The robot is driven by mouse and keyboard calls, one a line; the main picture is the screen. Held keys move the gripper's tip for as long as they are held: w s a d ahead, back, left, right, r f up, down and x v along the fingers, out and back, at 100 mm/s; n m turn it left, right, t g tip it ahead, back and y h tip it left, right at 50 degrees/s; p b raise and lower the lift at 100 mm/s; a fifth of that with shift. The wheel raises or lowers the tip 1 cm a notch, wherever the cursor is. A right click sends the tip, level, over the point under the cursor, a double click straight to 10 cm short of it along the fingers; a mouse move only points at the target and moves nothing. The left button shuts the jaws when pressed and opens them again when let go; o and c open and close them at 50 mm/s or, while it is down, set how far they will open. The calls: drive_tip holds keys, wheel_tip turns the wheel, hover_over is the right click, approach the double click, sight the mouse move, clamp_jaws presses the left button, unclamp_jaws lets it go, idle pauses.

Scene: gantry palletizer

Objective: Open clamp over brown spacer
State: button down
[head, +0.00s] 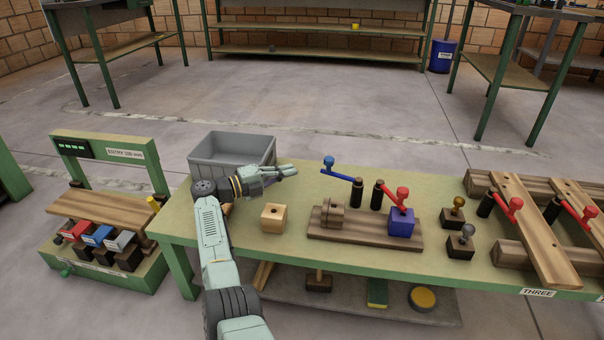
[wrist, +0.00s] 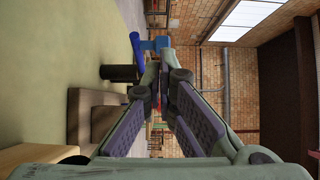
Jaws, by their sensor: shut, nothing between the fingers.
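A brown stepped spacer (head: 333,212) sits at the left end of a wooden board (head: 350,235) on the green bench. A clamp with a blue arm and blue knob (head: 329,162) stands behind it on a black post (head: 357,193); the arm points left, and the knob appears higher than the spacer. Whether it presses on the spacer is unclear. My gripper (head: 292,169) is shut and empty, left of the blue knob and apart from it.
A red-handled clamp (head: 402,193) reaches over a blue block (head: 401,223) at the board's right end. A light wooden block with a hole (head: 273,218) stands left of the board. A grey bin (head: 232,150) is behind my arm. Knobbed dark blocks (head: 460,247) stand to the right.

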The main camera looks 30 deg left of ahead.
drive_tip(key=shift+s+a+r+b, duration=0.15)
drive_tip(key=shift+s+a, duration=0.15)
drive_tip(key=shift+a, duration=0.25)
drive_tip(key=shift+s+a+f+b, duration=0.1)
drive_tip(key=shift+s+a, duration=0.25)
drive_tip(key=shift+a, duration=0.2)
drive_tip(key=shift+s+a+r+b, duration=0.15)
drive_tip(key=shift+s+a, duration=0.15)
drive_tip(key=shift+a, duration=0.25)
